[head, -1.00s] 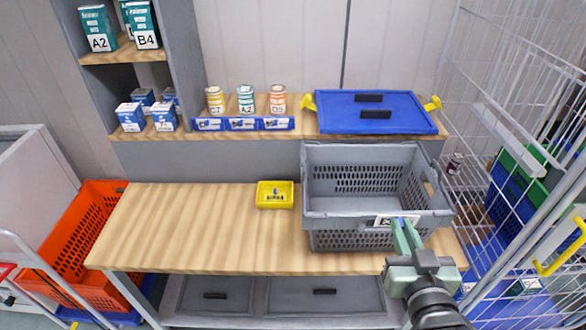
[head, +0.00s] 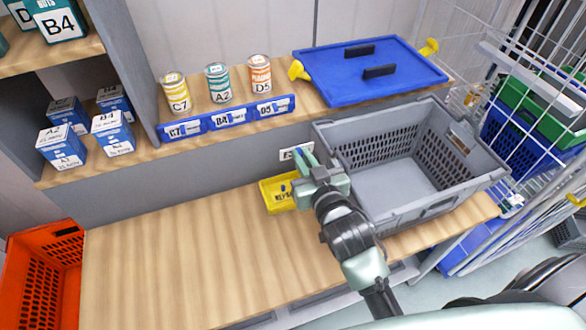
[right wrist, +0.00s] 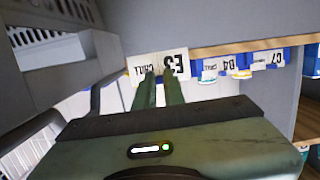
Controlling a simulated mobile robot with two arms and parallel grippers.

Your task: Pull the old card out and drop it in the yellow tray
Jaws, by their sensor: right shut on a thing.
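The old card, a white label with black print, shows in the head view (head: 289,153) and in the right wrist view (right wrist: 152,66), where it reads "E3" and "CHILL". My right gripper (head: 304,156) is shut on it; its two green fingers (right wrist: 158,90) pinch the card's edge in the wrist view. My arm hides the tray's right part. My left gripper is not in view.
The empty grey crate (head: 395,175) stands on the bench right of the gripper. A shelf behind holds three cans, small boxes (head: 112,134) and a blue lid (head: 365,68). A wire cage (head: 540,60) is at right, an orange tote (head: 45,275) at left. The bench's left part is clear.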

